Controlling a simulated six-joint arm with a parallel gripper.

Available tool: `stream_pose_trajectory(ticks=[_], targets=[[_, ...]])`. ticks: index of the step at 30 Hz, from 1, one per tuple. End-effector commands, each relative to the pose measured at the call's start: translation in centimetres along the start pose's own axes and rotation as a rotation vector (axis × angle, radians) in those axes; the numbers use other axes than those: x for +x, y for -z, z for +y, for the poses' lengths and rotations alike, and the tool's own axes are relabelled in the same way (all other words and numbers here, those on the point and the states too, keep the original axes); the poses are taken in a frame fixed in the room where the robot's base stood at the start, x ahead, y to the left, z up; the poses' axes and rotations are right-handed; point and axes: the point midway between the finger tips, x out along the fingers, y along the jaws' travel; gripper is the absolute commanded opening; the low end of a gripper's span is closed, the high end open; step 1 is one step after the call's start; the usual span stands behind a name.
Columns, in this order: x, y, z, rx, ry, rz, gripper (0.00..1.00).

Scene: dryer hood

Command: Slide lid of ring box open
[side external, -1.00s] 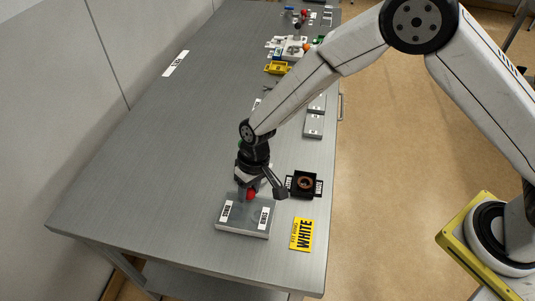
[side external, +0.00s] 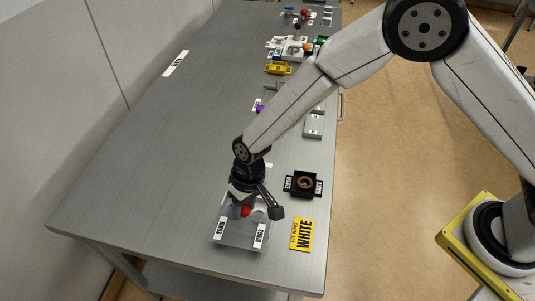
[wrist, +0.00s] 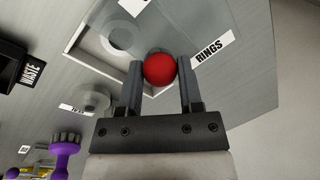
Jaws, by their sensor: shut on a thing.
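The ring box lid (side external: 240,233) is a grey, see-through plate with RINGS labels, at the table's near end in the side view. In the wrist view the lid (wrist: 225,75) overlaps the box's pale-rimmed opening (wrist: 83,42). A pale round thing shows inside the opening. A red ball knob (wrist: 160,69) stands on the lid and also shows in the side view (side external: 246,211). My gripper (wrist: 160,72) is shut on the knob, with one finger on each side of it. The arm hides part of the box in the side view.
A black waste tray (side external: 304,184) stands right of the box, with a yellow WHITE card (side external: 301,235) in front of it. A purple thing (wrist: 65,150) lies behind. Clutter lines the table's far right.

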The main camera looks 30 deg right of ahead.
Motion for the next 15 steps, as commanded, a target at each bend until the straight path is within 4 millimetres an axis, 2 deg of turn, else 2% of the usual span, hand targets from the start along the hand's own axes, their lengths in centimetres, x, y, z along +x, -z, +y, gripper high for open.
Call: stream_pose_trajectory(ticks=[1, 6, 9, 15], targets=[[0.2, -0.7, -1.0, -0.007, 0.000, -0.003, 0.00], [0.7, -2.4, -3.5, -0.006, 0.000, -0.002, 0.00], [0.8, -3.0, -4.3, -0.004, 0.000, -0.001, 0.00], [0.9, -3.3, -4.7, 0.000, 0.001, -0.002, 0.00]])
